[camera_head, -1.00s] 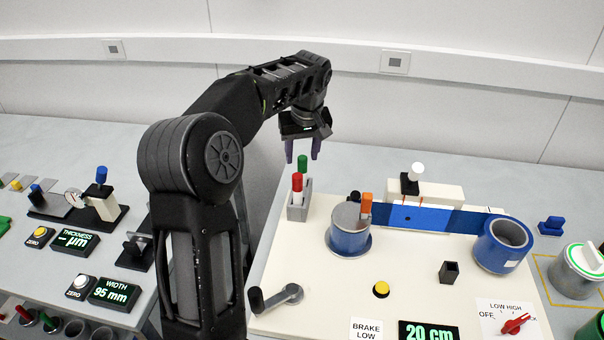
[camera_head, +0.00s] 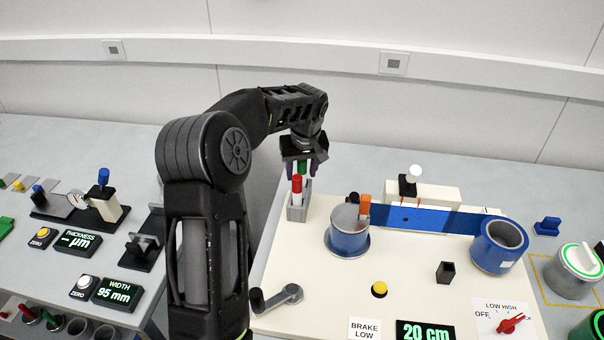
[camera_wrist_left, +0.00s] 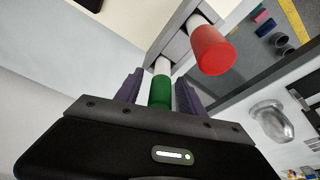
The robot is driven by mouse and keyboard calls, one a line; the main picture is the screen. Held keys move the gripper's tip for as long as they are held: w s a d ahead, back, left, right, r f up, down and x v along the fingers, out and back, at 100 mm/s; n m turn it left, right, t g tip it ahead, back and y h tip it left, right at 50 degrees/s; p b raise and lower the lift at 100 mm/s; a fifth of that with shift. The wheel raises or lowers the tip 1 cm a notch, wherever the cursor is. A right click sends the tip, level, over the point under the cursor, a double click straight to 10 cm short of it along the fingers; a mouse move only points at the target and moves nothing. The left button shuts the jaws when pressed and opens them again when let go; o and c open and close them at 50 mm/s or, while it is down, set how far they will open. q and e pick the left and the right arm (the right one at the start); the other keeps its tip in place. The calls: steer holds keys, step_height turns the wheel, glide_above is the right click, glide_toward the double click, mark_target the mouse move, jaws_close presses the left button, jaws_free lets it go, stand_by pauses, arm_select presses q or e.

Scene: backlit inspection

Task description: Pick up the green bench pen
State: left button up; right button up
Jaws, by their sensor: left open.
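The green bench pen (camera_head: 302,167) stands upright in the far end of a grey pen holder (camera_head: 297,212). A red pen (camera_head: 296,185) stands in the near end of the same holder. My left gripper (camera_head: 301,168) points down over the green pen, open, with a finger on either side of its green cap. In the left wrist view the green pen (camera_wrist_left: 160,92) lies between the two purple fingers (camera_wrist_left: 160,90), and the red pen (camera_wrist_left: 212,50) is just beyond, outside them. I cannot tell whether a finger touches the green cap. My right gripper is not in view.
The holder stands on a cream board (camera_head: 330,285). A blue strap (camera_head: 430,217) runs to a second blue spool (camera_head: 498,247).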

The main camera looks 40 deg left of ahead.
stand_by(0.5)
arm_select(q)
jaws_close()
stand_by(0.3)
